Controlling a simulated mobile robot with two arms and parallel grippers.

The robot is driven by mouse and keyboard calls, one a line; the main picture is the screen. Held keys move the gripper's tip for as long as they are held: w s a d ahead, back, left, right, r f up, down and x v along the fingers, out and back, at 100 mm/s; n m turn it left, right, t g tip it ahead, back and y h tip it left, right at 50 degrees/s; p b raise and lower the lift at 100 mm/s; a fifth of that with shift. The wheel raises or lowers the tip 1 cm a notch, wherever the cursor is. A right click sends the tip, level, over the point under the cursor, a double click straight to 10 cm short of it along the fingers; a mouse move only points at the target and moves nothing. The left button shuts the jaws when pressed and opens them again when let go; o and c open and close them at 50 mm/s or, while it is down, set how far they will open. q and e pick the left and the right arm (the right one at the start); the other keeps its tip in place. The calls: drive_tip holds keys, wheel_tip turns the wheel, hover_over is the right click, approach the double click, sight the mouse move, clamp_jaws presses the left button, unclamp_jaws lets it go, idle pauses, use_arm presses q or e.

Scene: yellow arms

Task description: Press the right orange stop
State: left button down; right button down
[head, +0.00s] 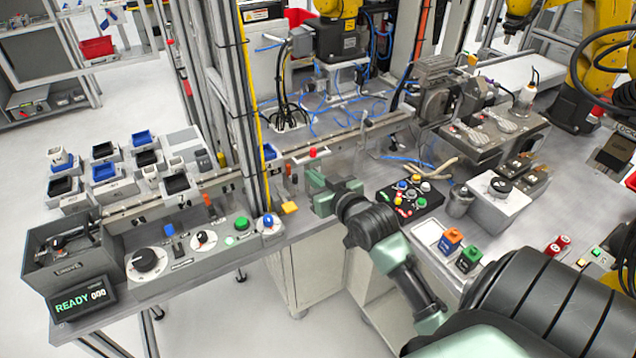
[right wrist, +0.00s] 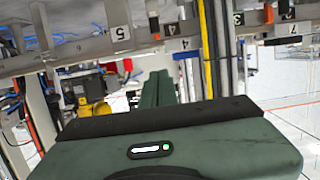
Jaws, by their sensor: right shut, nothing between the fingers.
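Two small orange stops show along the front of the rail in the head view. The left orange stop (head: 206,199) is behind the control panel. The right orange stop (head: 293,172) is just right of the upright posts. My right gripper (head: 313,188) is close to the right orange stop, slightly to its right and nearer the camera; I cannot tell whether they touch. Its green fingers (right wrist: 157,92) are together and empty in the right wrist view, pointing toward the numbered rail. My left gripper is not in view.
The upright posts (head: 248,110) stand to the left. A black button box (head: 409,201) is to the right.

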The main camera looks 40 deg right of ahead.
drive_tip(key=shift+v, duration=1)
drive_tip(key=shift+r, duration=0.1)
drive_tip(key=s+a+f+g+b, duration=0.1)
drive_tip(key=s+f+g, duration=0.1)
drive_tip(key=f, duration=1)
drive_tip(key=s+a+f+g, duration=0.1)
drive_tip(key=a+f+g, duration=0.1)
drive_tip(key=f, duration=1)
drive_tip(key=s+a+f+n+g+y+b, duration=0.15)
drive_tip(key=s+f, duration=0.25)
drive_tip(key=f, duration=0.4)
drive_tip(key=s+a+f+m+g, duration=0.1)
drive_tip(key=s+a+f+g, duration=0.1)
drive_tip(key=s+f, duration=0.45)
drive_tip(key=s+a+f+n+g, duration=0.1)
drive_tip(key=s+a+f+g, duration=0.1)
drive_tip(key=s+f, duration=0.5)
drive_tip(key=s+a+f+n+g+b, duration=0.1)
drive_tip(key=s+a+f, duration=0.3)
drive_tip(key=s+f, duration=0.4)
drive_tip(key=s+a+f+n+g, duration=0.2)
drive_tip(key=s+f, duration=0.5)
drive_tip(key=s, duration=0.8)
drive_tip(key=shift+s+a+f+g+y, duration=0.25)
drive_tip(key=shift+s+a+g+y, duration=0.15)
drive_tip(key=shift+a+g, duration=0.35)
